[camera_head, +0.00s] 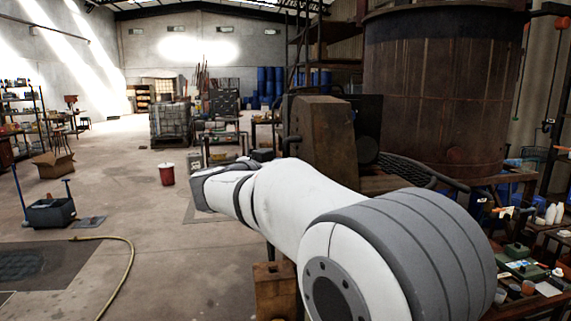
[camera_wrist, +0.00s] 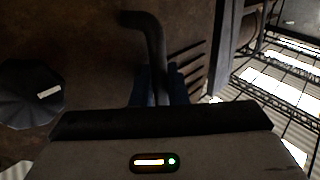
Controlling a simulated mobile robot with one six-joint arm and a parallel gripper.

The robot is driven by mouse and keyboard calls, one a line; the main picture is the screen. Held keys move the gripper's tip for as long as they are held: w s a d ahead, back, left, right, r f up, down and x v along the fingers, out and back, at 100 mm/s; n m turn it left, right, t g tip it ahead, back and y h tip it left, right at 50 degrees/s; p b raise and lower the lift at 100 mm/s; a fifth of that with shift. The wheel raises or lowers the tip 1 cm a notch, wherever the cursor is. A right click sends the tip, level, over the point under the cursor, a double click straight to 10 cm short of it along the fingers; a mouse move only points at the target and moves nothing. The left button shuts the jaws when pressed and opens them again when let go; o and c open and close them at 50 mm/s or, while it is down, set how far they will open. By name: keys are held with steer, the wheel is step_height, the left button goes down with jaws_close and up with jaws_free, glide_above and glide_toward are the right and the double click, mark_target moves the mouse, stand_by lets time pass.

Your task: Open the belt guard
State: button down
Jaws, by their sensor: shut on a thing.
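The belt guard (camera_head: 322,135) is a rusty brown box standing in front of the large vat, right of centre in the head view. Its worn brown face (camera_wrist: 90,50) fills much of the wrist view, with dark slots at its right. A dark bent handle (camera_wrist: 147,28) stands out from that face. My gripper (camera_wrist: 160,90) is shut on this handle, its dark blue fingers on either side of the bar. The lower end of the bar is hidden between the fingers. In the head view my arm hides much of the area below the guard, and the grip itself is not clear.
The large rusty vat (camera_head: 440,90) stands behind the guard. A dark faceted knob (camera_wrist: 30,95) is left of the handle. A cluttered bench (camera_head: 530,265) is at the right. A red bucket (camera_head: 167,174) stands on open floor at the left.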

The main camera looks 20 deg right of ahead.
steer(key=shift+f, duration=0.5)
steer(key=c, duration=1.8)
jaws_free()
steer(key=shift+c, duration=0.2)
steer(key=shift+o, duration=0.2)
steer(key=shift+r, duration=0.2)
steer(key=b+v, duration=0.2)
steer(key=v, duration=0.6)
steer(key=shift+w+b, duration=0.1)
steer(key=shift+b, duration=0.2)
